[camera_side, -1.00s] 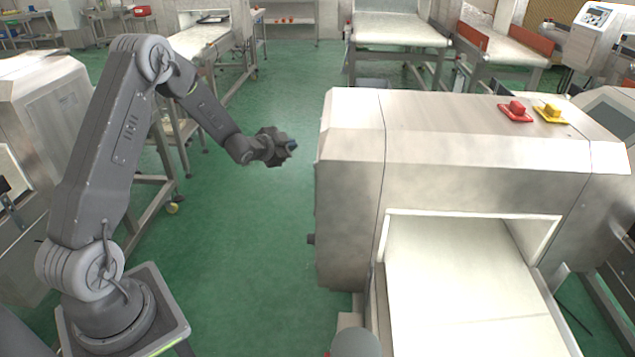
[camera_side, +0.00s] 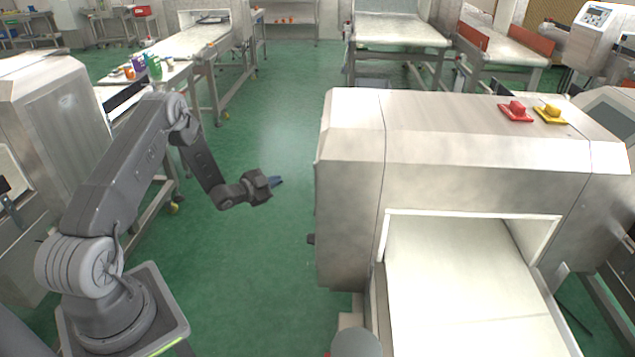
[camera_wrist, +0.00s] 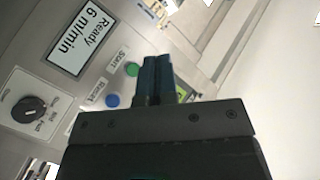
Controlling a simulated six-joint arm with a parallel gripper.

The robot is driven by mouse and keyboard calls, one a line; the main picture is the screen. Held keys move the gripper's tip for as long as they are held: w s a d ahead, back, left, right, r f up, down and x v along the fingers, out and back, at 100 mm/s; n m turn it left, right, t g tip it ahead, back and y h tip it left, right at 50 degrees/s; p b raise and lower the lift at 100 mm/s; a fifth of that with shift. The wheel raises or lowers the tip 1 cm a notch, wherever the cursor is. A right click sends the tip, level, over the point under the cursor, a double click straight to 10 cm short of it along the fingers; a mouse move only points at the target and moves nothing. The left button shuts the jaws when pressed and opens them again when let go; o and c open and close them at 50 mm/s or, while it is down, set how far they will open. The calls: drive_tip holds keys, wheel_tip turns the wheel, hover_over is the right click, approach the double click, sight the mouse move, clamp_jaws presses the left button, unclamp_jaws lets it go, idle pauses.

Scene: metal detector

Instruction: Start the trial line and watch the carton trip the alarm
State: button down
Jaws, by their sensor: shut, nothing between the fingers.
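My gripper (camera_side: 276,182) is shut and empty, held in the air left of the metal detector (camera_side: 350,185); it also shows in the wrist view (camera_wrist: 159,68). In the wrist view a control panel lies behind the blue fingers. Its display (camera_wrist: 82,32) reads "Ready 6 m/min". A green START button (camera_wrist: 132,69) sits just left of the fingertips, with a blue RESET button (camera_wrist: 112,100) below it. I cannot tell how far the fingers are from the panel. The belt (camera_side: 455,290) through the detector is bare where visible. I see no carton.
A black rotary knob (camera_wrist: 29,109) is on the panel. A bench with small bottles (camera_side: 153,68) stands behind my arm. Green floor (camera_side: 260,260) is clear between arm and detector.

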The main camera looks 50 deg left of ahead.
drive_tip(key=w+d, duration=0.6)
drive_tip(key=shift+d, duration=0.15)
drive_tip(key=shift+w, duration=0.2)
idle(2.0)
drive_tip(key=shift+w+d, duration=0.2)
drive_tip(key=shift+d, duration=0.1)
